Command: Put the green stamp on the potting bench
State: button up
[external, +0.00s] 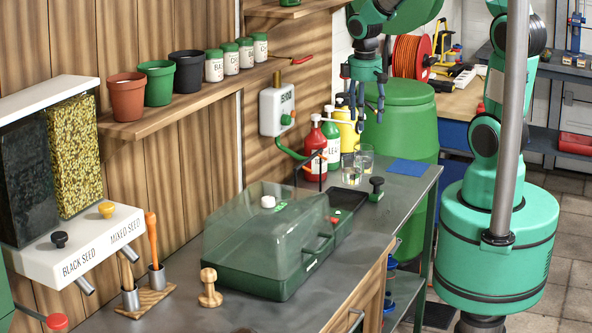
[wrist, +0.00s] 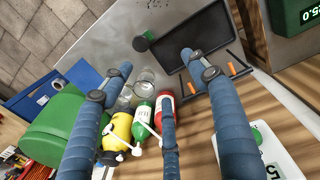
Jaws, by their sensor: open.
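My gripper (external: 367,112) hangs above the far end of the bench, beyond and well above the stamp. In the wrist view its blue fingers (wrist: 158,72) are spread apart with nothing held between them. The stamp lies clear beyond the fingertips there.
Two glasses (external: 357,165), red and green bottles (external: 322,147) and a yellow jug (external: 348,127) crowd the bench's back end. A clear-lidded green box (external: 270,240) and black tray (wrist: 200,68) stand nearby. A blue sheet (external: 410,167) lies at the right. A green barrel (external: 402,115) stands behind.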

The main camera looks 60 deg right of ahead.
jog(key=g, duration=0.2)
send_over(376, 179)
jog(key=w, duration=0.2)
notch_tip(376, 179, down, 10)
jog(key=shift+s+r+n+y, duration=0.15)
jog(key=shift+n+y, duration=0.15)
jog(key=shift+s+d+f+b, duration=0.1)
jog(key=shift+s+f+b, duration=0.1)
jog(key=shift+f, duration=1.2)
jog(key=shift+s+a+f+b, duration=0.1)
jog(key=shift+s+f+b, duration=0.1)
jog(key=shift+f, duration=1.25)
jog(key=shift+s+d+f+b, duration=0.1)
jog(key=shift+f+b, duration=0.1)
jog(key=shift+f, duration=1.2)
jog(key=shift+s+f+b, duration=0.2)
jog(key=shift+f+b, duration=0.15)
jog(key=shift+f, duration=0.95)
jog(key=shift+s+f+b, duration=0.15)
jog(key=shift+f+b, duration=0.2)
jog(key=shift+f, duration=0.95)
jog(key=c, duration=1.4)
